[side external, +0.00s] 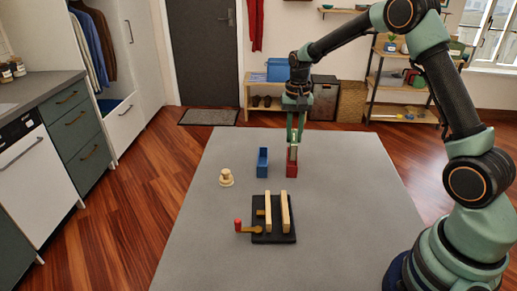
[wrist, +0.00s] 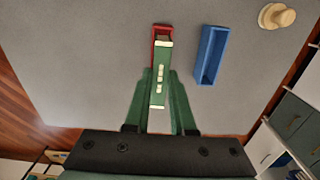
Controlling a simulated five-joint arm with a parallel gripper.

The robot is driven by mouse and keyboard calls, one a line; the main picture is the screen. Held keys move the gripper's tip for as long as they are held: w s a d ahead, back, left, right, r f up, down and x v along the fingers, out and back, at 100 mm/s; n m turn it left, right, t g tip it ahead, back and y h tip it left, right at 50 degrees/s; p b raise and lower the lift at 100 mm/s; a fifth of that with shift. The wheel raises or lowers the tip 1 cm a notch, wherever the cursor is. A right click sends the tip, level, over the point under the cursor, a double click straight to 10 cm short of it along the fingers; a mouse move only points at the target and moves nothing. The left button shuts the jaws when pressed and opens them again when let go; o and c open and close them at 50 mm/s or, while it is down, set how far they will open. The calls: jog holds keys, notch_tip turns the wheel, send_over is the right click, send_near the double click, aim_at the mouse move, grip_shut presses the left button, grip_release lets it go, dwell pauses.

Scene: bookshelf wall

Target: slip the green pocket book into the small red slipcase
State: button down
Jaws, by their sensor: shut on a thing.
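My gripper (side external: 295,138) is shut on the green pocket book (wrist: 158,88), which has cream bands and small pale marks on its spine. The fingers lie along both sides of it in the wrist view. The small red slipcase (side external: 292,170) stands on the grey table below my gripper. In the wrist view the slipcase (wrist: 161,28) shows just beyond the book's far end, and the book overlaps its near part. The book's lower end is at or over the slipcase's opening; I cannot tell how far it is inside.
A blue slipcase (side external: 262,162) stands close left of the red one, with a narrow gap between; it also shows in the wrist view (wrist: 211,55). A pale wooden knob-shaped piece (side external: 226,178) is farther left. A black fixture (side external: 273,235) with wooden bars and a red-knobbed lever sits nearer the front.

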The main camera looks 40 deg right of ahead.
jog(key=shift+f, duration=0.55)
dwell(0.4)
jog(key=shift+f, duration=0.35)
jog(key=shift+f, duration=0.35)
jog(key=shift+f, duration=0.3)
jog(key=shift+f, duration=0.35)
jog(key=shift+f, duration=0.35)
jog(key=shift+f, duration=0.3)
